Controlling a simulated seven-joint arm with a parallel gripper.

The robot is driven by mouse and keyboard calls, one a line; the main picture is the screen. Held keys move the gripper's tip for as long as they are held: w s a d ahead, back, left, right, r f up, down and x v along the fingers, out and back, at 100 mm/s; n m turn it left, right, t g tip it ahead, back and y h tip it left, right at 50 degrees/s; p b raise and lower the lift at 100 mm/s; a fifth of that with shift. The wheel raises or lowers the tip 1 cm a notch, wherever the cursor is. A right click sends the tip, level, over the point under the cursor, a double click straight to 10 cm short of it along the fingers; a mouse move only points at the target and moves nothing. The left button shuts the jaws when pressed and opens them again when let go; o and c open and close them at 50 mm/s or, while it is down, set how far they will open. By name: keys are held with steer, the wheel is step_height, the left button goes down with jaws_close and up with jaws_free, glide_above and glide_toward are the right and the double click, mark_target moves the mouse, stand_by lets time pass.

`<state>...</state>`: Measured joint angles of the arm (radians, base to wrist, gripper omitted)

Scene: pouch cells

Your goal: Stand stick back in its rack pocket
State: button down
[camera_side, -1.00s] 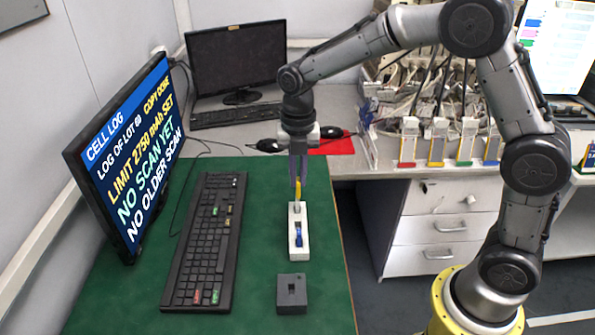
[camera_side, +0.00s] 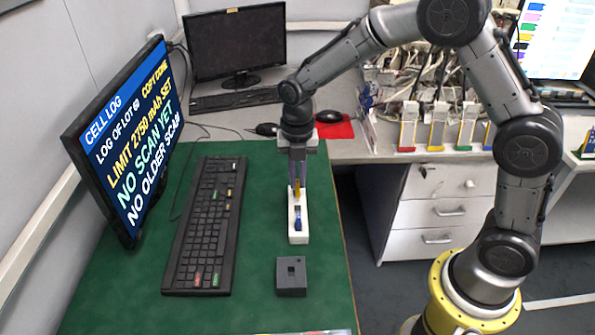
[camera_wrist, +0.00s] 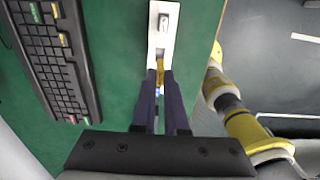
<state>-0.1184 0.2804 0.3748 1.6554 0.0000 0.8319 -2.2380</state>
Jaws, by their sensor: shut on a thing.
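A narrow white rack (camera_side: 298,229) lies lengthwise on the green mat and also shows in the wrist view (camera_wrist: 153,47). My gripper (camera_side: 298,184) points down over its far part, its long dark fingers shut on a slim yellow stick (camera_side: 297,192). The stick looks roughly upright, and its lower end is at the rack. I cannot tell whether it is inside a pocket. In the wrist view the yellow stick (camera_wrist: 160,73) shows just beyond the fingertips (camera_wrist: 159,82). A blue piece (camera_side: 298,216) sits in the rack in front of the stick.
A dark grey block with a square hole (camera_side: 291,276) stands in front of the rack. A black keyboard (camera_side: 205,225) lies to the left, beside a tilted monitor (camera_side: 130,140). A red pad (camera_side: 335,128) and mouse (camera_side: 329,116) lie behind.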

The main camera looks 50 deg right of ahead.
mark_target(298, 196)
steer(key=shift+f, duration=2.4)
steer(key=c, duration=0.9)
jaws_free()
steer(key=shift+o, duration=0.2)
steer(key=shift+r, duration=0.1)
